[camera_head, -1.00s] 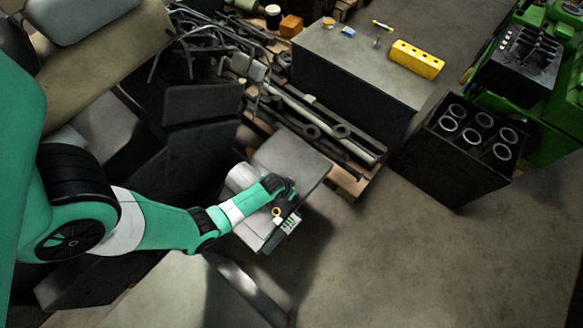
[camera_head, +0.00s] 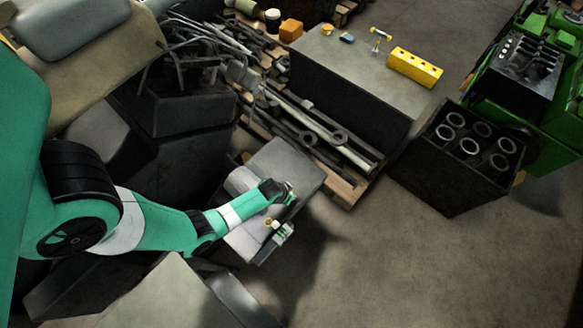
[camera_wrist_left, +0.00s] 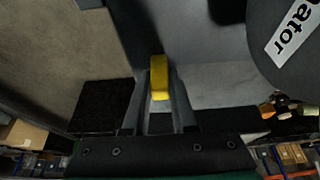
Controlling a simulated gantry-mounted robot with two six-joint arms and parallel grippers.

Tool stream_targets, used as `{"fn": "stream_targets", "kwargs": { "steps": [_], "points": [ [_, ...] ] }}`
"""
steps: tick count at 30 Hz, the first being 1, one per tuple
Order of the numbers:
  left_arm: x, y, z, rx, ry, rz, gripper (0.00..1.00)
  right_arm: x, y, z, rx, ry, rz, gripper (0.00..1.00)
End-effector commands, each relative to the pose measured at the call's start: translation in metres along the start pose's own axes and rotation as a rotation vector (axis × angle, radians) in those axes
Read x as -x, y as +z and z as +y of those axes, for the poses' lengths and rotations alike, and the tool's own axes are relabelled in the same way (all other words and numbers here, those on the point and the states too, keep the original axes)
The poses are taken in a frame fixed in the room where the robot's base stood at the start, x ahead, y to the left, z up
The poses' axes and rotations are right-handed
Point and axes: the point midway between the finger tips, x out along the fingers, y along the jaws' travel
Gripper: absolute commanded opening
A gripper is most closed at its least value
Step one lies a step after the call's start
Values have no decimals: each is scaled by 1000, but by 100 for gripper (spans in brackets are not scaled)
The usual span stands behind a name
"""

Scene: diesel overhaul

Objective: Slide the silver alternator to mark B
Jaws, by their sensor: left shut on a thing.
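The silver alternator (camera_head: 241,180) is a grey cylinder on the grey table (camera_head: 285,158), partly hidden behind my left arm in the head view. In the left wrist view a rounded grey body at the upper right, with a white label ending in "nator" (camera_wrist_left: 293,32), appears to be the alternator, apart from the fingers. My left gripper (camera_head: 289,194) is at the right side of the table. In the left wrist view its fingers (camera_wrist_left: 159,100) are shut on a small yellow piece (camera_wrist_left: 159,77). Mark B cannot be made out. My right gripper is not in view.
Small parts, with a yellow ring (camera_head: 268,221) and a white-green piece (camera_head: 282,233), sit at the table's near right edge. A pallet of pipes (camera_head: 315,130) lies behind. A dark crate of cylinder sleeves (camera_head: 440,180) stands right.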

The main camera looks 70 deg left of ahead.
Motion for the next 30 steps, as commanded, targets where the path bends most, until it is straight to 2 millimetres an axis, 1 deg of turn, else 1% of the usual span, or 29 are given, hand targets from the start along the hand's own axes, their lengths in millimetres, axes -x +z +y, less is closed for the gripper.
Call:
{"fn": "stream_targets", "kwargs": {
  "steps": [7, 8, 12, 20, 23, 26, 30],
  "points": [
    [1, -3, 0, 0, 1, 8, 0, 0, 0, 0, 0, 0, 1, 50],
    [1, -3, 0, 0, 1, 8, 30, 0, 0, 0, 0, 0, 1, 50],
    [1, -3, 0, 0, 1, 7, 55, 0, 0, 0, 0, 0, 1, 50],
    [1, -3, 0, -1, 1, 7, 55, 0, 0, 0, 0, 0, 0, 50],
    [8, -3, 0, -1, 0, 6, 55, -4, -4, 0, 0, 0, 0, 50],
    [24, -5, 0, -1, 1, 8, 55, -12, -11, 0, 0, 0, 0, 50],
    [61, -5, 0, -1, 1, 6, 55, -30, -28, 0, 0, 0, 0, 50]
  ]
}}
